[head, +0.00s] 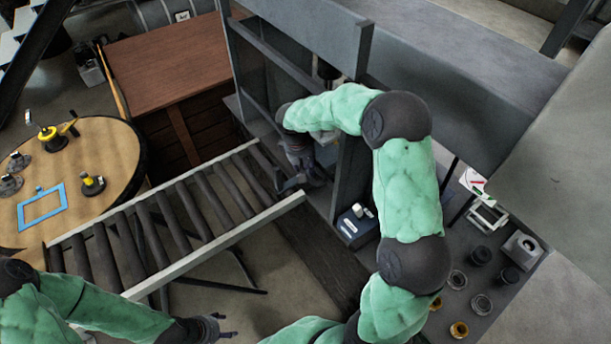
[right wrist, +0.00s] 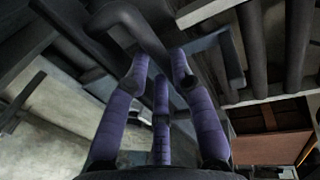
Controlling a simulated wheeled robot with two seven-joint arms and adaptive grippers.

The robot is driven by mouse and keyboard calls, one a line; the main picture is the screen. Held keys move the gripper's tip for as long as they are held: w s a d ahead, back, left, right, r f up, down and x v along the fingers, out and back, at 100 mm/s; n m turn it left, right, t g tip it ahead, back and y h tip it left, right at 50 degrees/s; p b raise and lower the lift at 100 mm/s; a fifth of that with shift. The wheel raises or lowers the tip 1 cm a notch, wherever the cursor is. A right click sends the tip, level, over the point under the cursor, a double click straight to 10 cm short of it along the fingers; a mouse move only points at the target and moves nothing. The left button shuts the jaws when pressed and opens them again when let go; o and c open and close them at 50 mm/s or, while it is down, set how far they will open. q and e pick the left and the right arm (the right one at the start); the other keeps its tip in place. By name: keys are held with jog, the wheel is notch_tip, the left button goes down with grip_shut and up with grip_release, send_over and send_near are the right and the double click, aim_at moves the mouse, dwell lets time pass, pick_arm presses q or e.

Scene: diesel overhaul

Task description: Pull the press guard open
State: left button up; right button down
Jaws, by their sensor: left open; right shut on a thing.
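The press is a tall grey steel frame (head: 350,165) at upper middle in the head view. I cannot clearly tell its guard apart from the frame. My right gripper (head: 298,172) is low at the frame's front, beside the end of the roller conveyor. In the right wrist view its purple fingers (right wrist: 160,72) are shut on a dark bent bar (right wrist: 128,16), which looks like the guard's handle. The fingers hide part of the bar. My left gripper (head: 218,328) is open and empty at the bottom of the head view, below the conveyor.
The roller conveyor (head: 205,245) runs from lower left up to the press. A round wooden table (head: 110,150) with a blue frame and yellow-black parts stands at left. A wooden bench (head: 165,58) is behind. A blue-grey box (head: 357,228) and several small parts lie right of the press.

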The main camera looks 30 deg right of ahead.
notch_tip(320, 180, up, 16)
jog(key=p, duration=0.6)
jog(key=shift+p, duration=0.4)
jog(key=shift+r, duration=0.1)
jog(key=c, duration=1)
grip_release()
jog(key=shift+c, duration=0.2)
notch_tip(320, 180, up, 12)
jog(key=a, duration=0.2)
jog(key=shift+a, duration=0.15)
jog(key=shift+f, duration=0.25)
